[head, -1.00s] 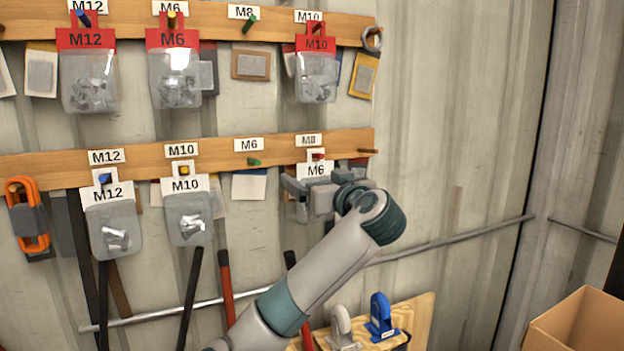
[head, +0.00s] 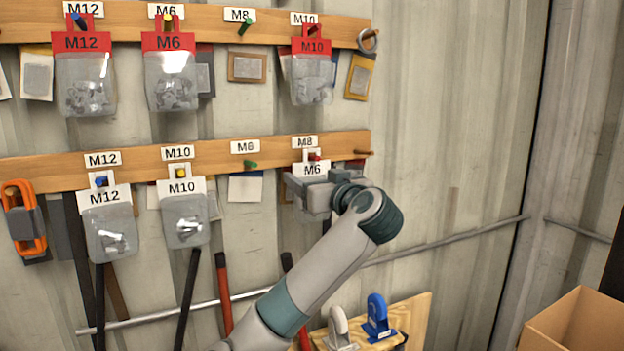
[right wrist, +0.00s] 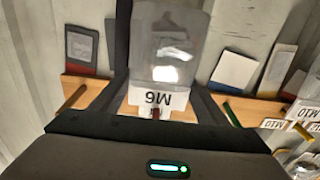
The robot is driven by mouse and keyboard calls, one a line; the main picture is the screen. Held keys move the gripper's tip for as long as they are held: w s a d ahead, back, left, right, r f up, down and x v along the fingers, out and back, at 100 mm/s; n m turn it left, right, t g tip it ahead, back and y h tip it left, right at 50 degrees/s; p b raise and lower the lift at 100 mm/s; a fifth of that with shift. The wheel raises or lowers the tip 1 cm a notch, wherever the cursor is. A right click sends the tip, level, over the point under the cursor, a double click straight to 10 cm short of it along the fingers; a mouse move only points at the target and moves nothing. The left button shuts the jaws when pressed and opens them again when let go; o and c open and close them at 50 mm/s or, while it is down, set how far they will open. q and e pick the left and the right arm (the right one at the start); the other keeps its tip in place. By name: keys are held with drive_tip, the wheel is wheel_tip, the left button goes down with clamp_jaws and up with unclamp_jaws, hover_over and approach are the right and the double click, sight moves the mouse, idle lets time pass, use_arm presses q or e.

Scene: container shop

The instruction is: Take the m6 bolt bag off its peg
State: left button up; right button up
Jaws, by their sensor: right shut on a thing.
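The white-topped M6 bag (head: 311,170) hangs on a red peg (head: 315,157) under the M8 label, at the right of the lower rail. In the right wrist view this clear bag (right wrist: 168,62) appears upside down, with its header still at the peg. My right gripper (head: 300,190) is shut on this bag, with one finger at each side of it. The gripper hides the bag's lower part in the head view. Another M6 bag (head: 171,80), with a red top, hangs on the upper rail. My left gripper is not in view.
White-topped M10 (head: 186,215) and M12 (head: 108,225) bags hang left on the lower rail (head: 222,157). A red-topped M10 bag (head: 311,80) hangs above my gripper. The green peg (head: 250,165) to the left is bare. A cardboard box (head: 575,325) stands at lower right.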

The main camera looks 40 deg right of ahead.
sight(312, 176)
drive_tip(key=shift+s+a, duration=0.1)
drive_tip(key=shift+s+r, duration=0.1)
drive_tip(key=shift+s, duration=0.25)
drive_tip(key=shift+r+p+v, duration=0.2)
drive_tip(key=shift+p+v, duration=0.35)
drive_tip(key=shift+v, duration=1.2)
